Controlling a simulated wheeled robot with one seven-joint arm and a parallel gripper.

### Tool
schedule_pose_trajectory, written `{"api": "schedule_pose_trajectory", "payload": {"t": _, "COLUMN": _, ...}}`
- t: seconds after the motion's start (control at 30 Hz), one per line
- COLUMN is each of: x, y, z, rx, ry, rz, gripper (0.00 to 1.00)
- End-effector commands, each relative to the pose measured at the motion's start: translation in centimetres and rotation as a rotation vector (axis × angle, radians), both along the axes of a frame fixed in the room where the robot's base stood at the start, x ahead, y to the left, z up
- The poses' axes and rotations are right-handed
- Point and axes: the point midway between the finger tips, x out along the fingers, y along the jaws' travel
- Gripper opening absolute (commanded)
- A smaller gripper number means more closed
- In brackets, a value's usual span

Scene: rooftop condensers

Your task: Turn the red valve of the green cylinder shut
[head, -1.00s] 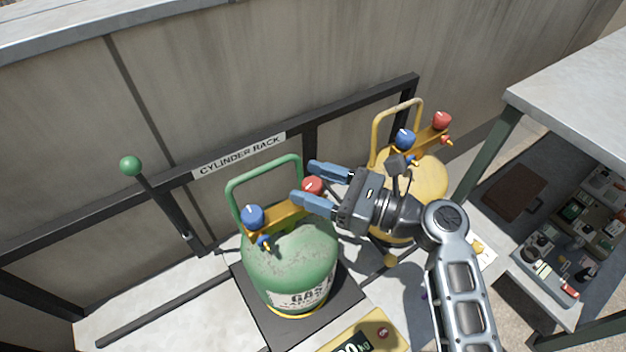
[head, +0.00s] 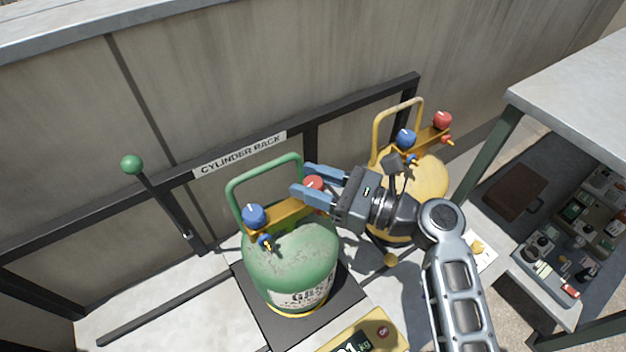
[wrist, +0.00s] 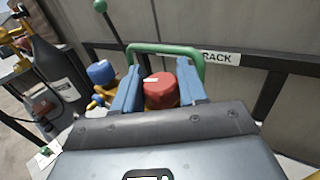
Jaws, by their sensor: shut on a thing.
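The green cylinder (head: 290,262) stands upright on a dark scale plate, with a green handle loop and a yellow valve block on top. Its red valve (head: 314,183) sits at the right end of the block, and its blue valve (head: 254,215) at the left end. My gripper (head: 308,181) reaches in from the right, with its blue fingers on either side of the red valve, shut on it. In the wrist view the red valve (wrist: 160,91) sits between the two fingers, its lower part hidden by my gripper body.
A yellow cylinder (head: 425,180) with its own red and blue valves stands close behind my wrist. A black rack rail (head: 350,112) and wall lie behind. A green-knobbed lever (head: 131,165) stands left. A metal table (head: 580,95) is at right, and a scale display (head: 358,342) in front.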

Motion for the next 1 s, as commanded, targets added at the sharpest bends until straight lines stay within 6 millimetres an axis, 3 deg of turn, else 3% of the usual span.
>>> {"api": "schedule_pose_trajectory", "payload": {"t": 0.37, "x": -0.17, "y": -0.03, "z": 0.35, "rx": -0.001, "ry": 0.004, "rz": -0.13, "gripper": 0.11}}
{"api": "schedule_pose_trajectory", "payload": {"t": 1.0, "x": -0.08, "y": 0.03, "z": 0.04, "rx": 0.0, "ry": 0.001, "rz": -0.627, "gripper": 0.11}}
